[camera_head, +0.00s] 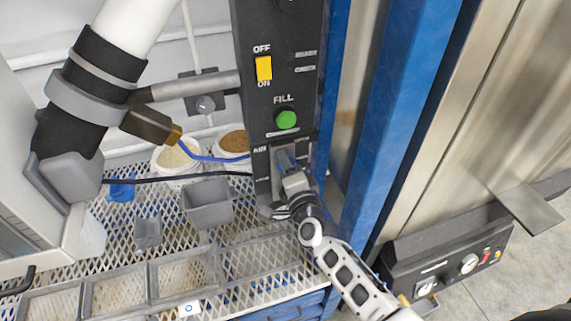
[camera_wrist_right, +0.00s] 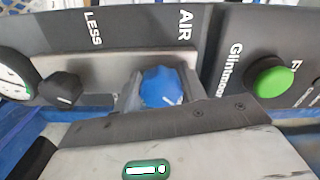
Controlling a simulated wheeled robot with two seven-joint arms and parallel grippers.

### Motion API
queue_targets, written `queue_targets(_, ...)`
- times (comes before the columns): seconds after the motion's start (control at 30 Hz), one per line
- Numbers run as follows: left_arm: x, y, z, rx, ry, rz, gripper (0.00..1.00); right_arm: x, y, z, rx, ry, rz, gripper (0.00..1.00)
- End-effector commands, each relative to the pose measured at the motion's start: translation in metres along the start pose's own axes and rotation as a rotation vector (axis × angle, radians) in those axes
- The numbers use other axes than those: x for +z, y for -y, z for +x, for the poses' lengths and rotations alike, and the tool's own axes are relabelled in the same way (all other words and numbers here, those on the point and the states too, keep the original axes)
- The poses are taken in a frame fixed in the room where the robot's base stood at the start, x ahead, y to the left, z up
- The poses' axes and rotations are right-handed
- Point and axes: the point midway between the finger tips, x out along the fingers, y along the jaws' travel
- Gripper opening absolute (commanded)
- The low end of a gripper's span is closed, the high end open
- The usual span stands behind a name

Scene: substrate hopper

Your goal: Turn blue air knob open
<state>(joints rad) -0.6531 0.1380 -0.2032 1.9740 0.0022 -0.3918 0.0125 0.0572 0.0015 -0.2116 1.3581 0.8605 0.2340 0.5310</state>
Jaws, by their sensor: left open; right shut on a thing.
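The blue air knob (camera_wrist_right: 162,86) sits on the dark panel beside the "AIR" label in the right wrist view. A white mark shows on its face. My right gripper (camera_wrist_right: 162,92) is shut on the knob, with a finger on each side of it. In the head view my right gripper (camera_head: 285,172) reaches the lower part of the control panel (camera_head: 283,80) from below, and hides most of the knob. My left gripper is not seen in either view.
Above the knob are a green FILL button (camera_head: 286,119) and a yellow OFF/ON switch (camera_head: 264,68). A black knob (camera_wrist_right: 60,88) and a gauge (camera_wrist_right: 12,78) are beside it. A blue post (camera_head: 392,130) stands right; a mesh shelf with grey bins (camera_head: 207,205) lies left.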

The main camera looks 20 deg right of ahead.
Motion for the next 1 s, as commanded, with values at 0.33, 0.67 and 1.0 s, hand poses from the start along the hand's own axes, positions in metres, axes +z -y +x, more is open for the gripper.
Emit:
queue_targets(0.33,0.001,0.000,0.000,-0.001,0.002,0.000,0.57,-0.001,0.000,0.000,-0.001,-0.002,-0.009,0.18)
queue_targets(0.67,0.001,0.000,0.000,0.000,0.003,0.000,0.57,-0.001,0.000,0.000,-0.001,-0.001,-0.006,0.63)
queue_targets(1.0,0.001,0.000,0.000,0.000,0.003,0.000,0.57,0.000,-0.002,-0.038,0.003,0.000,-0.005,0.63)
